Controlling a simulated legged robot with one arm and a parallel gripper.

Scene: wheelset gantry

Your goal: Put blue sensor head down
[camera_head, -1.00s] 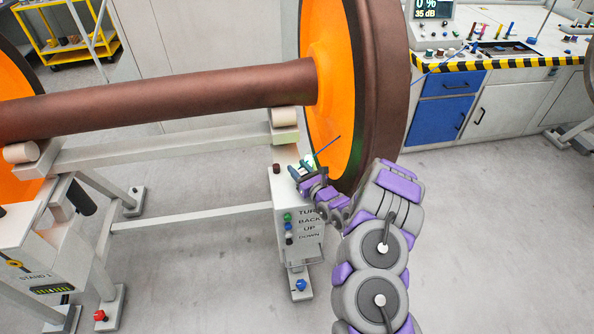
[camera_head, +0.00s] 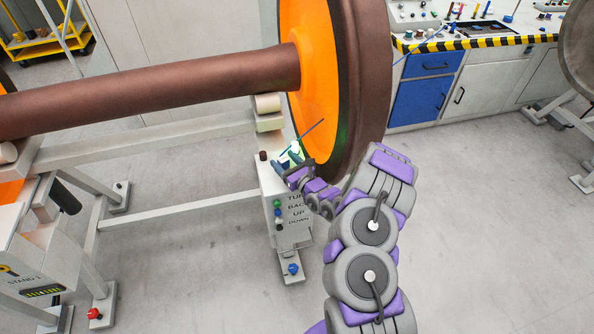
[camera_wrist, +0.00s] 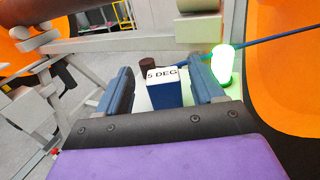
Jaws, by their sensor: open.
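The blue sensor head (camera_wrist: 164,95) is a small blue block with a white face marked "5 DEG". In the wrist view it stands upright between the two fingers of my gripper (camera_wrist: 162,78). The fingers are open, with a visible gap on both sides of the block. It appears to stand on the white top of the control post (camera_head: 270,185); its underside is hidden. In the head view my gripper (camera_head: 287,165) is at the top of this post, beside the wheel, and hides most of the block.
A glowing green lamp (camera_wrist: 223,63) stands close to the right finger, with a blue cable (camera_wrist: 275,38) behind it. A dark brown knob (camera_wrist: 147,64) is behind the block. The orange wheel (camera_head: 313,80) rises close on the right. Open floor (camera_head: 480,230) lies to the right.

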